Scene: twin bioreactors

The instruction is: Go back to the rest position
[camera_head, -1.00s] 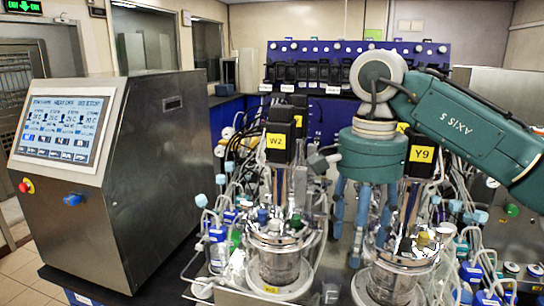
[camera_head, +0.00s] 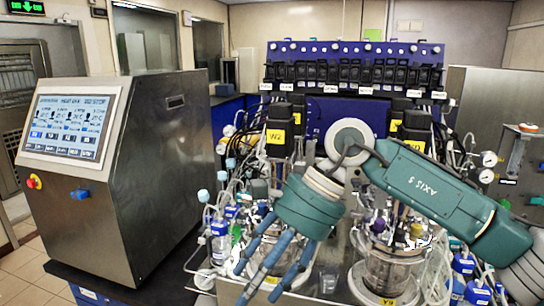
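My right arm comes in from the right, and its teal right gripper (camera_head: 257,287) hangs tilted down and to the left. Its blue fingers are spread apart with nothing seen between them. The gripper stands in front of the left bioreactor, whose motor with the yellow W2 label (camera_head: 276,137) shows above it; most of that vessel is hidden. The right bioreactor's glass vessel (camera_head: 392,277) stands below my forearm, and its upper part is partly covered by the arm. My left gripper is not in view.
A steel control cabinet (camera_head: 165,190) with a lit screen (camera_head: 68,126) stands at left. A blue rack (camera_head: 320,50) with black modules stands behind. Tubes and blue-capped bottles (camera_head: 478,290) crowd around the vessels. Floor (camera_head: 30,270) shows at far left.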

